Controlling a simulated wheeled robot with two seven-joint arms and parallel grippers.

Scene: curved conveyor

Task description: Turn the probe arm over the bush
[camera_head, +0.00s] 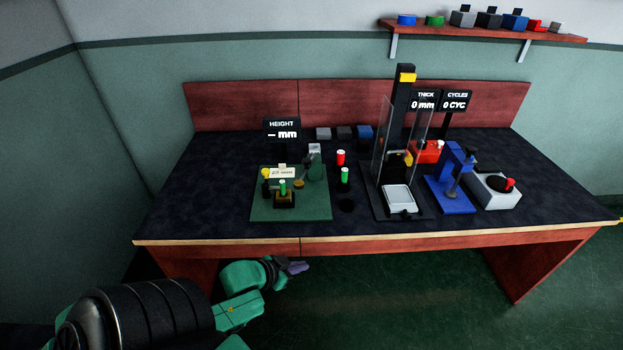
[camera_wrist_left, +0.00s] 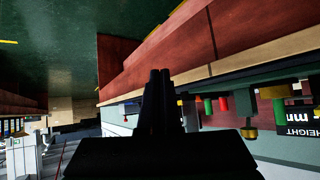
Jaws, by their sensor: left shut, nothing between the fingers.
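A green mat (camera_head: 308,207) on the bench carries the height-measuring station. A green bush (camera_head: 283,187) stands upright in a dark and brass-coloured holder (camera_head: 284,199). To its right stands a green and grey post (camera_head: 315,165), with a small brass piece (camera_head: 298,183) beside it that may belong to the probe arm. The probe arm's exact outline is too small to tell. My left gripper (camera_head: 298,267) is below and in front of the bench edge, apart from the station. In the left wrist view its fingers (camera_wrist_left: 161,75) are together and empty. My right gripper is out of view.
A HEIGHT display (camera_head: 282,129) reads "– mm" behind the mat. Red (camera_head: 340,157) and green (camera_head: 344,175) cylinders stand right of the mat. A clear-sided thickness station (camera_head: 398,198) and a blue press (camera_head: 452,200) stand further right. The bench's front edge (camera_head: 230,241) separates my gripper from the tabletop.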

